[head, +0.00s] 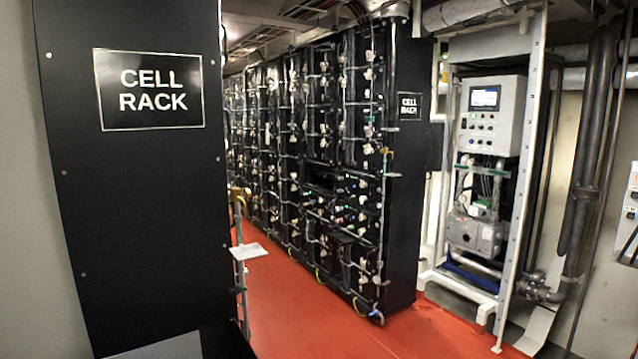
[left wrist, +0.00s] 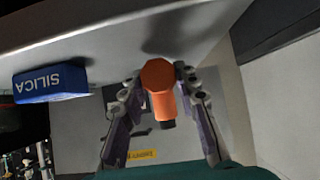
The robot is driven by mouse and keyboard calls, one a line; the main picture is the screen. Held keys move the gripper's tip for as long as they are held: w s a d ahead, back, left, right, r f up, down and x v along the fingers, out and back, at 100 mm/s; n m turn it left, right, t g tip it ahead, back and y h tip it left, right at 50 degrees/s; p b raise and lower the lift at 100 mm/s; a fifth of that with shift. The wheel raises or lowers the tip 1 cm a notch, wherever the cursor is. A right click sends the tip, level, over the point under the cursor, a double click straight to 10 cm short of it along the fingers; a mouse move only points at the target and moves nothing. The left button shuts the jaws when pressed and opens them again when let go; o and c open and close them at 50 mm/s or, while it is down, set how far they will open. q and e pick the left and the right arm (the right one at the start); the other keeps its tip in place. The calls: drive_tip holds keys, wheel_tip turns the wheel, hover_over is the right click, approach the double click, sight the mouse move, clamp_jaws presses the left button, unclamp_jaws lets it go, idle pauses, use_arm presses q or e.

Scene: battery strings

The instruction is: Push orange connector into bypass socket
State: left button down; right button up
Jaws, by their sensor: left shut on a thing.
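The orange connector (left wrist: 158,82) shows in the left wrist view, with a hexagonal orange head, a round body and a dark tip. My left gripper (left wrist: 157,77) is shut on it, with one dark finger on each side. The connector's head is beside a pale grey surface (left wrist: 100,40); I cannot tell whether they touch. I cannot make out the bypass socket in either view. My right gripper is not in view, and neither gripper shows in the head view.
A blue block marked SILICA (left wrist: 50,83) is left of the left gripper, against the pale surface. In the head view, a black cell rack panel (head: 140,200) stands close at left, with a long cell rack (head: 400,200) beyond. The red floor (head: 300,315) between them is clear.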

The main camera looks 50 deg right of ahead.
use_arm(q)
drive_tip(key=shift+r+p, duration=1.05)
drive_tip(key=shift+r, duration=0.75)
